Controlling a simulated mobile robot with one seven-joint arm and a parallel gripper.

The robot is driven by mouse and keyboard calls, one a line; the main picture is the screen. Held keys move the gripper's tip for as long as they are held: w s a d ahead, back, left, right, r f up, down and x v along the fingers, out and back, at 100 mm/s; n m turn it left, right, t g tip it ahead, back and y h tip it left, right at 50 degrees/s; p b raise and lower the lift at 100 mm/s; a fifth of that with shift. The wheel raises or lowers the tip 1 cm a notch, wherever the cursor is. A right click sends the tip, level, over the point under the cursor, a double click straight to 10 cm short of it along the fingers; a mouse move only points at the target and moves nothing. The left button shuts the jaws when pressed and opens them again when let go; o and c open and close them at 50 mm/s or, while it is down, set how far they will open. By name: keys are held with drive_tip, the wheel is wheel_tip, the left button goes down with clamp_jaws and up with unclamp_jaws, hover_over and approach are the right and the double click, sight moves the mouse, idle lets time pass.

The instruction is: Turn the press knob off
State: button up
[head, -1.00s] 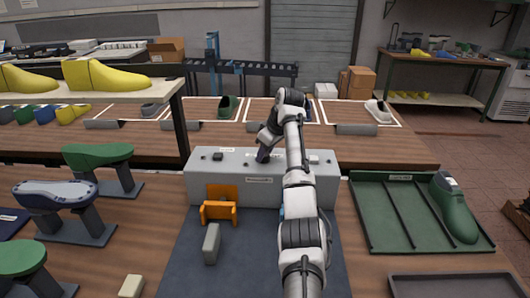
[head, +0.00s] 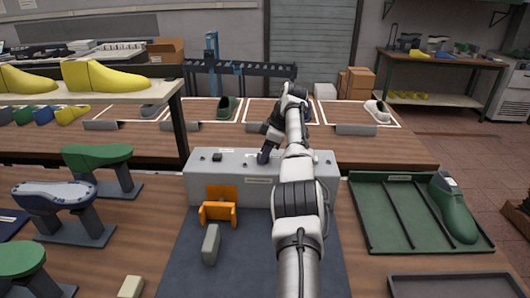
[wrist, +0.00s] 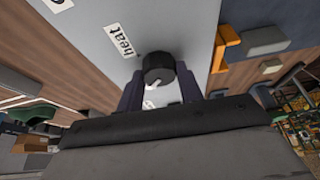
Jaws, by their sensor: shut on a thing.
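The grey press housing (head: 204,172) stands on the bench in the middle of the head view. In the wrist view a round black knob (wrist: 158,67) with a white pointer mark sits on its top face, beside a label reading "heat" (wrist: 119,41). My gripper (wrist: 160,90) is shut on this knob, with one dark finger on each side of it. In the head view my gripper (head: 264,156) reaches down to the housing's top, and it hides the knob there.
A small dark part (head: 217,157) sits on the housing's top left. An orange bracket (head: 219,211) and a grey block (head: 211,244) are in front. A green tray (head: 373,216) with a green last (head: 454,208) lies right. Last stands (head: 75,226) are left.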

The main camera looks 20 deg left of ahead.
drive_tip(key=shift+n, duration=0.3)
idle(0.5)
drive_tip(key=o, duration=1)
